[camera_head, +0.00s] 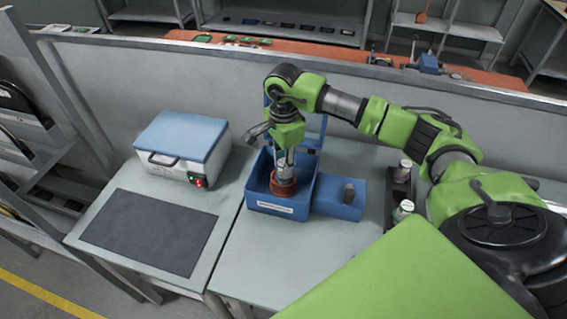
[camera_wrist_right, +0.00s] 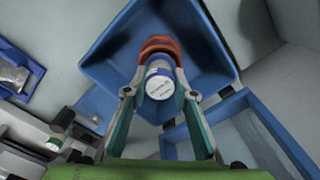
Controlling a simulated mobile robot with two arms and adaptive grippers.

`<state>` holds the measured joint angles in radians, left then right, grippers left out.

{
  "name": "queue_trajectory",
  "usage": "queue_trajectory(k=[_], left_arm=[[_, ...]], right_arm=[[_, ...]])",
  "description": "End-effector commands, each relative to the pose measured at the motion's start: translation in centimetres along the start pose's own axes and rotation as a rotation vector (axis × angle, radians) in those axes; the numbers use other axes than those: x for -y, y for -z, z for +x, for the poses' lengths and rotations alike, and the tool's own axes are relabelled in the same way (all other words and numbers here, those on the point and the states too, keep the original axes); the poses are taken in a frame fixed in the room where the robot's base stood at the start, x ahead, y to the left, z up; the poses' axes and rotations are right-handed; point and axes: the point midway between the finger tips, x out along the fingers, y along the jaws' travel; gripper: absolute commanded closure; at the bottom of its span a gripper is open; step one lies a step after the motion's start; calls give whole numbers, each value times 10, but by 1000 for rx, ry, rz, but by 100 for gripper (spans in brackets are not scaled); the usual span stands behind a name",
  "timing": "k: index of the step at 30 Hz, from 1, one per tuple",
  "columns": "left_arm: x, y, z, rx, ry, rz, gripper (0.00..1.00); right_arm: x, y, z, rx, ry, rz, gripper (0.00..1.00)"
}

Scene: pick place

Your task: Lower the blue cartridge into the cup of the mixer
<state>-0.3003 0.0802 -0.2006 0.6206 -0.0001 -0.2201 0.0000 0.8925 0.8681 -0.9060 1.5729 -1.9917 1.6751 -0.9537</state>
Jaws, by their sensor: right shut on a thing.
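The mixer (camera_head: 256,194) is a blue open box with its lid raised at the back. Its orange-red cup (camera_head: 284,188) stands inside; the cup also shows in the wrist view (camera_wrist_right: 158,46). My right gripper (camera_head: 284,160) points down over the cup and is shut on the cartridge (camera_head: 282,171). In the wrist view the cartridge (camera_wrist_right: 160,82) shows a white, lettered top and some blue on its side, between the two fingertips. It lines up with the cup, and its lower end is hidden; I cannot tell how deep it sits. My left gripper is not in view.
A blue block with a dark knob (camera_head: 340,200) adjoins the mixer on the right. A dark rack (camera_head: 391,190) with white-capped cartridges stands further right. A white case with a blue lid (camera_head: 181,145) and a dark mat (camera_head: 148,231) lie left. The front worktop is clear.

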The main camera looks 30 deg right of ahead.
Motion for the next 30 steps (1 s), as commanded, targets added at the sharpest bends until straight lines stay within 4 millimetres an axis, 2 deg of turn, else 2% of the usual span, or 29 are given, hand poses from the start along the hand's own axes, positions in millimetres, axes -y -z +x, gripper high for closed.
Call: queue_trajectory(k=[11, 12, 14, 21, 23, 24, 30], left_arm=[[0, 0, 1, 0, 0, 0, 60], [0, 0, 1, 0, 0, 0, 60], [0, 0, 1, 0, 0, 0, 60], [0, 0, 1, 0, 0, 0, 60], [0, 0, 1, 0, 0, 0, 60], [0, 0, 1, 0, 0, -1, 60], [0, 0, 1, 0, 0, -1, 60]], right_arm=[[0, 0, 0, 0, 2, 0, 100], [0, 0, 0, 0, 2, 0, 67], [0, 0, 0, 0, 2, 0, 55], [0, 0, 0, 0, 1, 0, 55], [0, 0, 1, 0, -1, 0, 66], [0, 0, 1, 0, -1, 0, 68], [0, 0, 1, 0, 0, 0, 68]])
